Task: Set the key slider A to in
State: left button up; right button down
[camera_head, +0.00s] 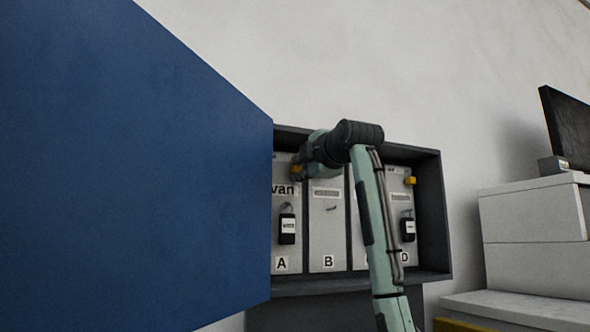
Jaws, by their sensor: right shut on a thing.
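The key slider A (281,208) is the leftmost light grey panel in a dark cabinet, marked "A" at the bottom and partly "van" above, with a black-tagged key (287,225) hanging on it. A yellow knob (296,170) shows at its top. My right gripper (300,167) is at this knob and appears shut on it; my wrist hides part of the fingers. The panel's left edge is cut off by the blue door. My left gripper is not in view.
The blue door (120,180) fills the left side. Panels B (328,235) and D (402,225) stand to the right; D has a yellow knob (410,181) and a key. My right arm crosses in front of the panel between them. White boxes (535,218) stand at the far right.

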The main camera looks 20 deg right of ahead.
jog(key=shift+d, duration=0.2)
jog(key=c, duration=1.4)
grip_release()
jog(key=shift+d, duration=0.1)
jog(key=shift+s, duration=0.1)
jog(key=s, duration=1.2)
jog(key=shift+w+d, duration=0.1)
